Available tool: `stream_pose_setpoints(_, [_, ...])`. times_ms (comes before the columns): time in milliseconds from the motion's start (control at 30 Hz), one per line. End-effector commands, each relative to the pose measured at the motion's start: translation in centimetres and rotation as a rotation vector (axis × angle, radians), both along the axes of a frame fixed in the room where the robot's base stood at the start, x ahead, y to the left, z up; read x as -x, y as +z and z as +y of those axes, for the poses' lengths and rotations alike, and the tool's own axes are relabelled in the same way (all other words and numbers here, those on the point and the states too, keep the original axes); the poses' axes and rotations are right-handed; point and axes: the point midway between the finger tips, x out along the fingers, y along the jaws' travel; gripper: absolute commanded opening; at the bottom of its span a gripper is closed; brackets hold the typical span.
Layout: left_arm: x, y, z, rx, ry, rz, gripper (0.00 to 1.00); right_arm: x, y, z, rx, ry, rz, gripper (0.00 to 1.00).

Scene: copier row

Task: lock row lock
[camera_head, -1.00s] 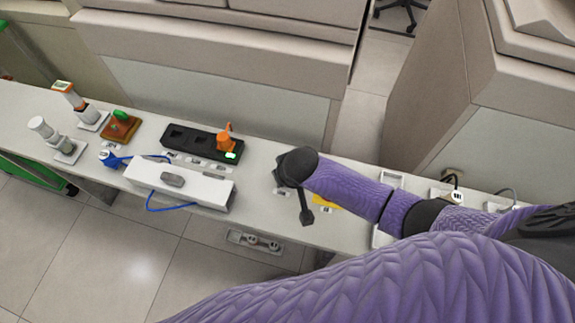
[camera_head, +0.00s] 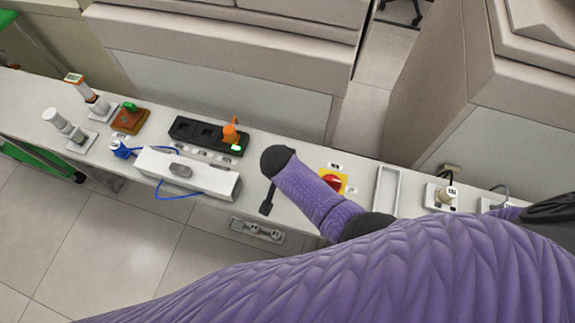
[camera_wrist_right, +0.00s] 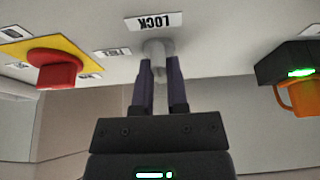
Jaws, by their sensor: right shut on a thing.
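In the right wrist view my right gripper (camera_wrist_right: 160,85) is shut on a small pale grey knob (camera_wrist_right: 157,48) just beside a "LOCK" label (camera_wrist_right: 153,22), which appears upside down. The fingertips hide part of the knob. In the head view my purple right arm reaches over the bench, and its dark end hides the fingertips and the knob. A red rotary switch (camera_head: 331,181) on a yellow plate lies right of the arm; it also shows in the wrist view (camera_wrist_right: 56,70). My left gripper is not in view.
Left of the arm, a black holder (camera_head: 190,128) carries an orange piece (camera_head: 231,131) beside a green light. A white box (camera_head: 210,182) with a blue cable stands in front of it. White stands (camera_head: 78,143) and a brown block (camera_head: 130,120) are farther left. An empty tray (camera_head: 386,190) is at right.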

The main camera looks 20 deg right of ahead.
Motion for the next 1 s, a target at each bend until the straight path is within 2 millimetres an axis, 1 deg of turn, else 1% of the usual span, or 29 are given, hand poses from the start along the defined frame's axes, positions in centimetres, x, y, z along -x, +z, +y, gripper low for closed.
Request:
stream_pose_setpoints(200, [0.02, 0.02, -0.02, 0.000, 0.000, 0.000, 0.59, -0.21, 0.15, -0.05, 0.002, -0.031, -0.006, 0.00])
stream_pose_setpoints(600, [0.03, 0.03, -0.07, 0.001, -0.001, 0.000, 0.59, -0.28, 0.21, -0.09, 0.002, -0.034, -0.009, 0.00])
stream_pose_setpoints(633, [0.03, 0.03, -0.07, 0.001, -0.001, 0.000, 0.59, -0.28, 0.21, -0.10, 0.002, -0.034, -0.009, 0.24])
stream_pose_setpoints(667, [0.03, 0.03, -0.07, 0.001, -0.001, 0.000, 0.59, -0.28, 0.20, -0.10, 0.002, -0.034, -0.009, 0.30])
stream_pose_setpoints(700, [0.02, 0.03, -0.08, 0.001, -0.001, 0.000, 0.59, -0.25, 0.19, -0.09, 0.002, -0.035, -0.007, 0.39])
stream_pose_setpoints(767, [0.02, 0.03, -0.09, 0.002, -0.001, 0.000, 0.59, -0.22, 0.16, -0.08, 0.002, -0.034, -0.006, 0.52])
stream_pose_setpoints(800, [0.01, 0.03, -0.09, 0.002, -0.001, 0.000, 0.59, -0.19, 0.15, -0.07, 0.001, -0.034, -0.005, 0.53])
stream_pose_setpoints(1000, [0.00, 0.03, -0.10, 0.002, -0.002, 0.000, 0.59, -0.13, 0.10, -0.05, 0.001, -0.033, -0.003, 0.53])
